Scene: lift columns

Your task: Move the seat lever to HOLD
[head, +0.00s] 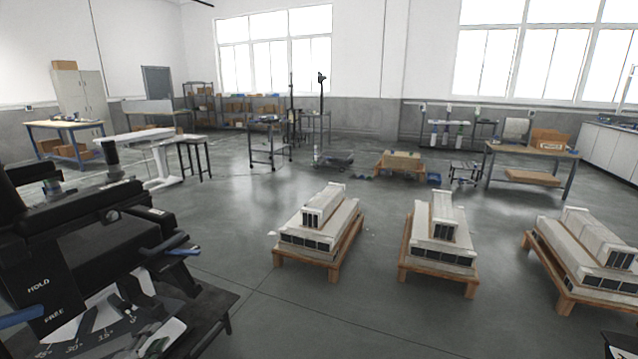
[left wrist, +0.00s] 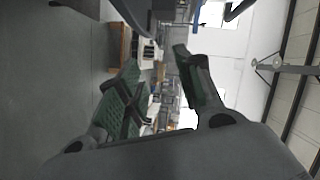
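A black seat-like machine (head: 95,245) fills the lower left of the head view. Its side panel carries the words HOLD (head: 38,287) and, below it, FREE (head: 55,315). A blue-handled lever (head: 20,316) reaches in from the left edge beside FREE; its pivot is not clear.
Other blue handles (head: 178,248) stick out on the machine's right side. An angle-marked plate (head: 65,338) sits low on it. Pallets with grey column parts (head: 318,225) stand on the floor to the right. A dark shape (head: 612,346) at the lower right corner is unclear. Open floor lies between.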

